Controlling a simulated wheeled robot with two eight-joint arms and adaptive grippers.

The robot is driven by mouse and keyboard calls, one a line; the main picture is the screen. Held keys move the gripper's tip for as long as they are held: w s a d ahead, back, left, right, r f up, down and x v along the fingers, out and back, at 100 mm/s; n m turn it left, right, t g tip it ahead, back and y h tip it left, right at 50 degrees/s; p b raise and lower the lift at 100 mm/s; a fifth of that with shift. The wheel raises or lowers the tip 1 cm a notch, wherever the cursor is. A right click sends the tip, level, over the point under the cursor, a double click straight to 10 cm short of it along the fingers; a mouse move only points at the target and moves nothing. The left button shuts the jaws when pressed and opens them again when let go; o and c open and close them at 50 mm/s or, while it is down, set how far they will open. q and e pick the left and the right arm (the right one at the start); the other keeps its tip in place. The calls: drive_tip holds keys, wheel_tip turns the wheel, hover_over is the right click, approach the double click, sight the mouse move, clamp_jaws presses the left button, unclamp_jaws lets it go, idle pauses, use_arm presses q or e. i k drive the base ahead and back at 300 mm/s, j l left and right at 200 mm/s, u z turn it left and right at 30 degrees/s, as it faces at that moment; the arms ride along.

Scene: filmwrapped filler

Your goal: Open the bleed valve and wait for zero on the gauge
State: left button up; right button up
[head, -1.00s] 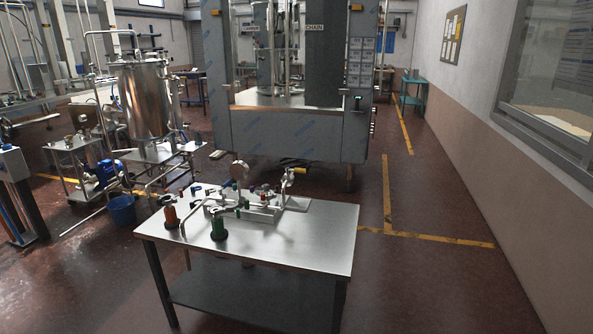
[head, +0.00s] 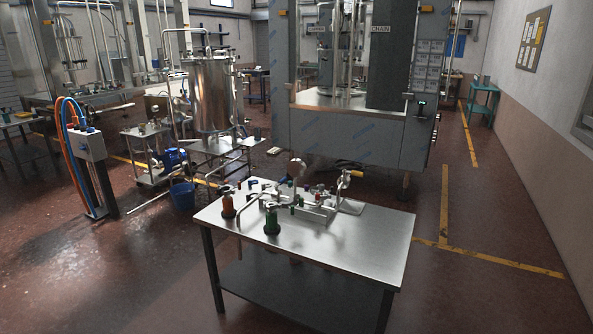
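A steel-topped table (head: 345,248) stands ahead of me, a little right of the middle of the head view. On it is a small valve and pipe assembly (head: 312,207) with several coloured fittings. A round gauge (head: 297,168) stands up at its back; its dial is too small to read. A yellow-handled part (head: 356,173) sits at the assembly's right end. I cannot tell which fitting is the bleed valve. Neither of my grippers shows.
A large grey machine (head: 350,125) stands behind the table. A steel tank (head: 212,95), a blue bucket (head: 183,196) and a post with a control box (head: 90,146) are on the left. Floor in front and right of the table is clear.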

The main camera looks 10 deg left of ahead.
sight(357, 173)
drive_tip(key=i+l, duration=0.4)
drive_tip(key=l, duration=0.15)
drive_tip(key=i+l, duration=0.4)
drive_tip(key=l, duration=0.15)
